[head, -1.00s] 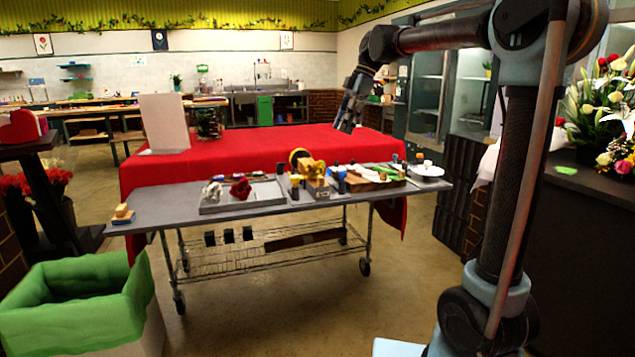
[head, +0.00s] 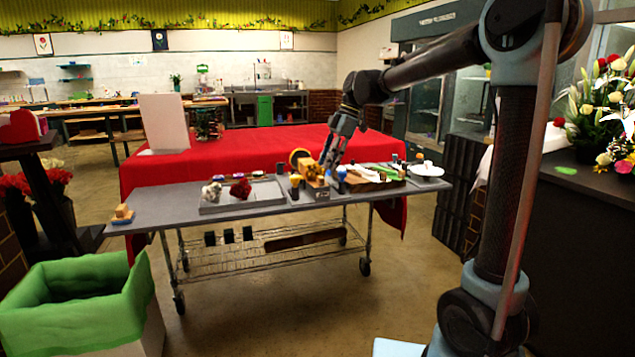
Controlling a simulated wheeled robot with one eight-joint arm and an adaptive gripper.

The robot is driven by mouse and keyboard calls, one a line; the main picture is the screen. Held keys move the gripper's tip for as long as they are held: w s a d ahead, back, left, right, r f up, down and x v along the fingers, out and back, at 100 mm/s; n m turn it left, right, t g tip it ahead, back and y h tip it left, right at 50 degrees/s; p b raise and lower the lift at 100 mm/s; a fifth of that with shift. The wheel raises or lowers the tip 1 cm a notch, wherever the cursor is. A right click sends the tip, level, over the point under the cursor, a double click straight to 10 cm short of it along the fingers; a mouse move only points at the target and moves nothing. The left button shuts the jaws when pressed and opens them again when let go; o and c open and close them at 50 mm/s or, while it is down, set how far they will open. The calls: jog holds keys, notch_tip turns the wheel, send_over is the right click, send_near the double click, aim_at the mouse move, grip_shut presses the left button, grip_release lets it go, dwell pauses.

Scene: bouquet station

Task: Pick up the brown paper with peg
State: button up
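I cannot clearly make out a brown paper with peg. My gripper (head: 327,166) points down over the grey table, just right of a yellow-and-orange item (head: 305,164). Its fingers are small and dark, so I cannot tell whether they are open or shut, or whether they touch anything. A brown wooden tray (head: 358,186) with pale and green items lies right of the gripper. A long brown object (head: 303,239) lies on the wire shelf below the table.
The grey table (head: 165,208) also bears a grey tray (head: 235,203) with white and dark red items, a white plate (head: 428,171) and a small tan-and-blue stack (head: 122,214). A red-covered table (head: 250,148) stands behind. A green-lined bin (head: 130,287) is front left.

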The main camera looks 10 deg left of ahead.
aim_at(323, 178)
jog(key=shift+x, duration=2.4)
jog(key=shift+w+d, duration=0.1)
jog(key=shift+w, duration=0.05)
jog(key=shift+c, duration=0.4)
grip_shut()
